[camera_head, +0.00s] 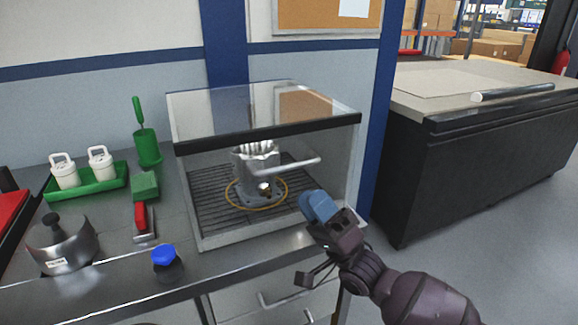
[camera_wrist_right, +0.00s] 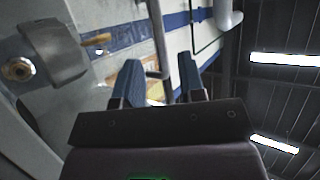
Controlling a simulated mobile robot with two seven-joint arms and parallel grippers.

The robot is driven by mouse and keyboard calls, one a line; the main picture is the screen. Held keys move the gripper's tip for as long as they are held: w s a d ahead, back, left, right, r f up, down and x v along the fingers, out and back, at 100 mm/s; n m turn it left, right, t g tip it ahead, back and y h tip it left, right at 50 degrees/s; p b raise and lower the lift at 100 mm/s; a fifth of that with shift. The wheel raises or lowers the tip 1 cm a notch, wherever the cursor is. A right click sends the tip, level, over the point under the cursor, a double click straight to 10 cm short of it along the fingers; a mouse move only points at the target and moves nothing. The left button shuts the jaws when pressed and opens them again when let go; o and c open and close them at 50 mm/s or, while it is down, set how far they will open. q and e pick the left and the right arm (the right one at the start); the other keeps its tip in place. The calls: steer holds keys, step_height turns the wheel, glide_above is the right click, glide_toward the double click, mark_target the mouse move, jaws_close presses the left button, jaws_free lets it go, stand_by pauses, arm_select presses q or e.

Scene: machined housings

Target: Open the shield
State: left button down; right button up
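The shield (camera_head: 225,105) is a clear box with a black bar along its top front edge, on the steel bench in the head view. Its front looks closed. A pale bar handle (camera_head: 290,166) sticks out from the front; it also shows in the right wrist view (camera_wrist_right: 158,35). A grey metal housing (camera_head: 256,172) stands inside on a dark grid. My right gripper (camera_head: 318,205) has blue fingers and is just below the handle's right end, apart from it. In the right wrist view its fingers (camera_wrist_right: 160,85) are spread and empty, with the handle ahead between them. My left gripper is not in view.
On the bench to the left are a steel pot (camera_head: 62,245), a blue-capped jar (camera_head: 166,262), a red-handled brush (camera_head: 143,220), a green tray (camera_head: 85,184) with white bottles, and a green cup (camera_head: 147,148). A dark cabinet (camera_head: 470,170) stands right, past open floor.

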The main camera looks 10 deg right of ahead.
mark_target(289, 167)
steer(key=x, duration=0.7)
steer(key=shift+w+a+r+p, duration=0.15)
steer(key=shift+a+r+p, duration=0.1)
steer(key=shift+p, duration=0.05)
steer(key=shift+c, duration=0.2)
jaws_close()
